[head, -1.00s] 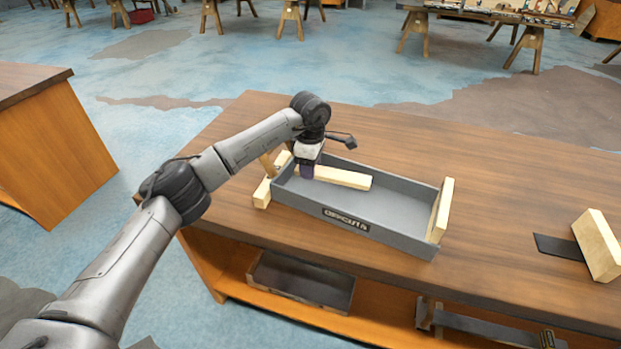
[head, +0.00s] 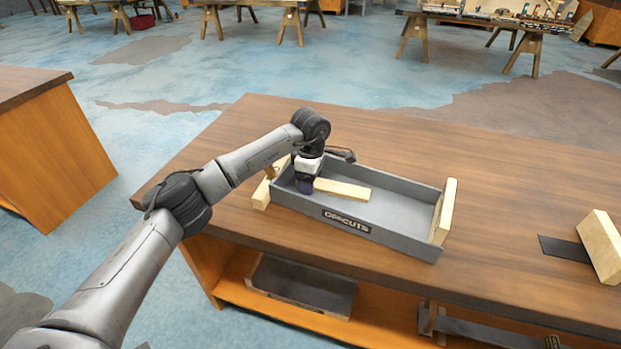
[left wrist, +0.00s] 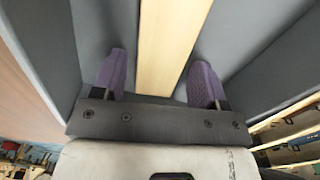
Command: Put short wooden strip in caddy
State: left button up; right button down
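The grey caddy (head: 400,238), a long open box with an OFFCUTS label, sits on the wooden workbench. The short wooden strip (head: 345,190) is pale and lies lengthwise inside it, toward the left half, and looks to be on the floor. My left gripper (head: 305,187) reaches down into the caddy at the strip's left end. In the left wrist view the strip (left wrist: 168,40) runs between my two purple fingers (left wrist: 158,75), with a narrow gap on each side, so the gripper is open around it. My right gripper is not in view.
Pale wooden pieces stand at the caddy's right end (head: 443,212) and left end (head: 262,195). Another pale block (head: 600,247) stands beside a dark flat plate (head: 564,250) at the right. The bench top (head: 500,170) behind the caddy is clear.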

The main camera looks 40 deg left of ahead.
pick_arm(q)
jog(key=shift+r, duration=0.25)
notch_tip(320, 180, up, 12)
jog(key=p, duration=0.5)
dwell(0.6)
